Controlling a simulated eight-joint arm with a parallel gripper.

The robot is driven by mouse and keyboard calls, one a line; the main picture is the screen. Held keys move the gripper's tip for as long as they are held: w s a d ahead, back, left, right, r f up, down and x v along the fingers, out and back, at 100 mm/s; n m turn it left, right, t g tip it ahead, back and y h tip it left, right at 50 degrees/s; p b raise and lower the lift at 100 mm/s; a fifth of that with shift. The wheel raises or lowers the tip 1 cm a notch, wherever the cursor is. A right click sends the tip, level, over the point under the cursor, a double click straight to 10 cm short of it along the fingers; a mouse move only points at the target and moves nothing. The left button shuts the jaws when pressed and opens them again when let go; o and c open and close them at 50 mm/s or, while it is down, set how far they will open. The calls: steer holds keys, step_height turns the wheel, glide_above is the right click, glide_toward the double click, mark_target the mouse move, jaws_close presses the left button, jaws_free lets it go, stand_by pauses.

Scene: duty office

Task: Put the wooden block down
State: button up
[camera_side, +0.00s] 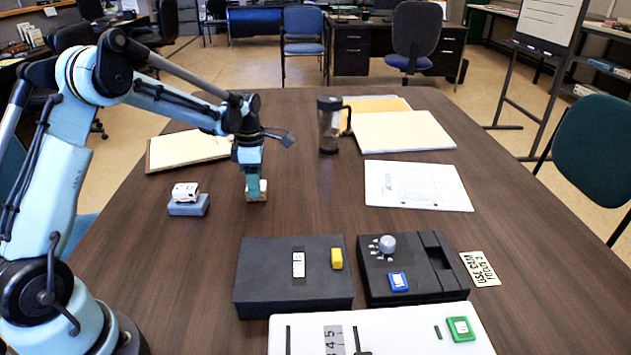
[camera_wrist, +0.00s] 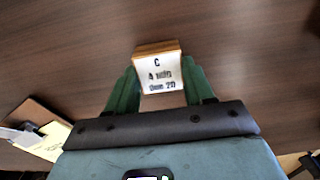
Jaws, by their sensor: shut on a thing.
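The wooden block (camera_side: 262,194) is between the green fingers of my gripper (camera_side: 254,183), low over the brown table. In the wrist view the block (camera_wrist: 156,47) shows a light wood edge and a white face with black lettering, its first line a "C". The gripper (camera_wrist: 160,78) is shut on it, one finger on each side. The block's lower edge looks at or very near the table top; I cannot tell if it touches. The fingers hide part of the block in the side view.
Black boxes (camera_side: 270,285) (camera_side: 425,288) and a white panel (camera_side: 400,328) are in front. A dark flask (camera_side: 328,135), a paper sheet (camera_side: 415,187) and folders are behind right. Bare table lies between.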

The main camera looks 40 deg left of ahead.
steer(key=shift+f, duration=0.15)
steer(key=o, duration=1)
steer(key=shift+o, duration=0.2)
step_height(320, 180, up, 12)
steer(key=s+d+r+m+t, duration=0.2)
steer(key=s+d+r+m, duration=0.1)
steer(key=d+m, duration=0.3)
steer(key=s+d+f+m+t, duration=0.1)
steer(key=s+d+m, duration=0.3)
steer(key=m, duration=0.6)
steer(key=s+d+f+m+t, duration=0.1)
steer(key=s+d+m+t, duration=0.3)
steer(key=s+m, duration=0.5)
steer(key=shift+s+d+f+m, duration=0.15)
steer(key=shift+d+f+m, duration=0.2)
steer(key=shift+d+m, duration=0.55)
